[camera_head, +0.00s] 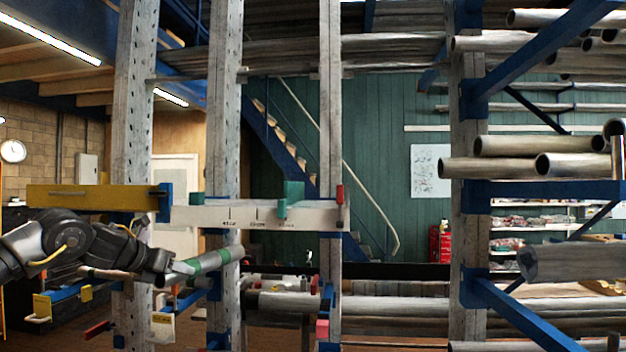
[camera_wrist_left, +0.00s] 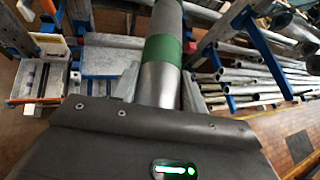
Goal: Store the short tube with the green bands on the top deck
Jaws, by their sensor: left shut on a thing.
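The short tube (camera_head: 212,261) is a grey metal tube with green bands. My left gripper (camera_head: 186,267) is shut on it, and the tube points out to the right, tilted slightly up, in front of the rack uprights. In the left wrist view the tube (camera_wrist_left: 163,55) runs straight away between the fingers, with a green band beyond the grip. The white beam (camera_head: 255,215) with dark marks and a green block lies above the tube and may belong to a deck; I cannot tell which surface is the top deck. My right gripper is not in view.
A yellow beam (camera_head: 95,197) runs just above my left arm. Perforated uprights (camera_head: 224,130) stand close to the tube. Blue rack arms (camera_head: 545,195) with long pipes fill the right side. In the left wrist view a tray (camera_wrist_left: 38,80) is at the left.

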